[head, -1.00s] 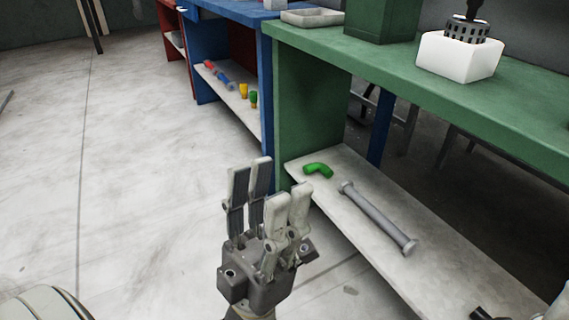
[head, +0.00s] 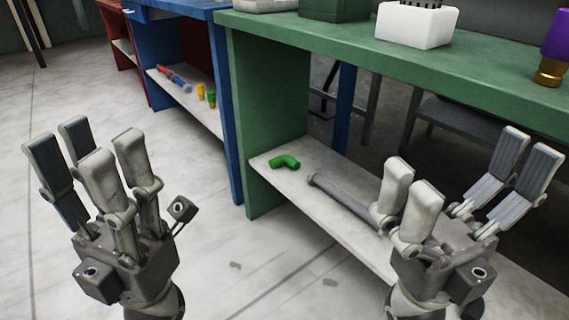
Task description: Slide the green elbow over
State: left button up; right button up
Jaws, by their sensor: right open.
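The green elbow (head: 285,162) lies at the left end of the low white shelf (head: 330,205) under the green table. It is a short bent pipe and nothing touches it. My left gripper (head: 92,160) is open and empty, raised over the floor at the left, well away from the elbow. My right gripper (head: 455,190) is open and empty in front of the shelf, to the right of the elbow and apart from it. Its fingers hide the right end of the grey bar.
A grey bar with flanged ends (head: 342,200) lies on the shelf just right of the elbow. The green table (head: 380,50) stands above, carrying a white box (head: 414,26) and a purple and gold object (head: 554,50). A blue unit (head: 230,110) stands at the left with small coloured parts.

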aim_at(277, 161)
jog(key=i+j, duration=0.2)
jog(key=j, duration=0.15)
jog(key=i+j, duration=0.2)
jog(key=j, duration=0.15)
jog(key=i+j, duration=0.2)
jog(key=i+j+z, duration=0.1)
jog(key=z, duration=1.35)
jog(key=i+z, duration=0.1)
jog(key=i, duration=0.3)
